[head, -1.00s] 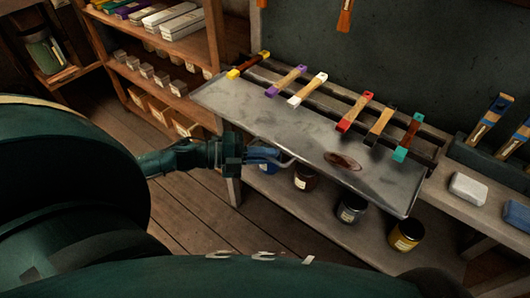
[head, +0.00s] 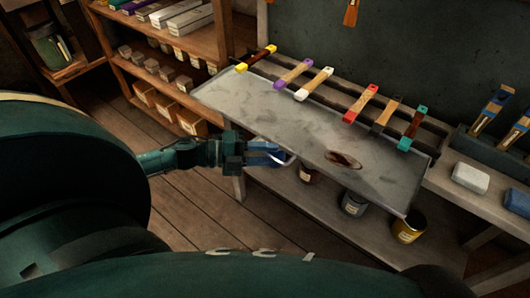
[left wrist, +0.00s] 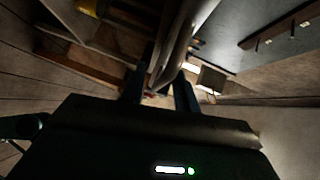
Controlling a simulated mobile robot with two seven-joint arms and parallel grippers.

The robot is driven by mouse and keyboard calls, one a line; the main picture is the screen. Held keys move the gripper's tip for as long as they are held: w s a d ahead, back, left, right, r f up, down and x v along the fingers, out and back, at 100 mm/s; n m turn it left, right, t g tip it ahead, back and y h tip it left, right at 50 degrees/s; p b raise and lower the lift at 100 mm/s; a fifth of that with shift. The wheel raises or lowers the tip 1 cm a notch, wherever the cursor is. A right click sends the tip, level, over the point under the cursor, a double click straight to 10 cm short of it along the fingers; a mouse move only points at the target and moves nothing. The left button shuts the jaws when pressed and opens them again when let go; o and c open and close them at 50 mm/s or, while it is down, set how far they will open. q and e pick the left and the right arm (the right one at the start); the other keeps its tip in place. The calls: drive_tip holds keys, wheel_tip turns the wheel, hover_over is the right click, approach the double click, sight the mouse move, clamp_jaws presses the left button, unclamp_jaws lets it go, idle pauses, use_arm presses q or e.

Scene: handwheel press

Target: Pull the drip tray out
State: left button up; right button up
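The drip tray (head: 300,125) is a wide grey metal sheet with a dark reddish-brown stain, lying on the bench under a row of brushes. A bent grey handle (head: 290,159) sticks out from its front edge. My left gripper (head: 272,154) reaches in from the left and is at this handle. In the left wrist view the two dark fingers (left wrist: 160,90) stand on either side of a grey bar (left wrist: 174,48), which looks like the handle. The gripper appears shut on it, though the contact itself is dark. My right gripper is not in view.
Brushes with coloured ends (head: 361,104) lie across rails behind the tray. Jars, including a yellow one (head: 409,228), stand on the shelf below. A wooden shelf unit (head: 222,35) is at the back left. The plank floor (head: 195,205) before the bench is clear.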

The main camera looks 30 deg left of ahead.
use_arm(q)
drive_tip(key=v, duration=1.3)
idle(0.4)
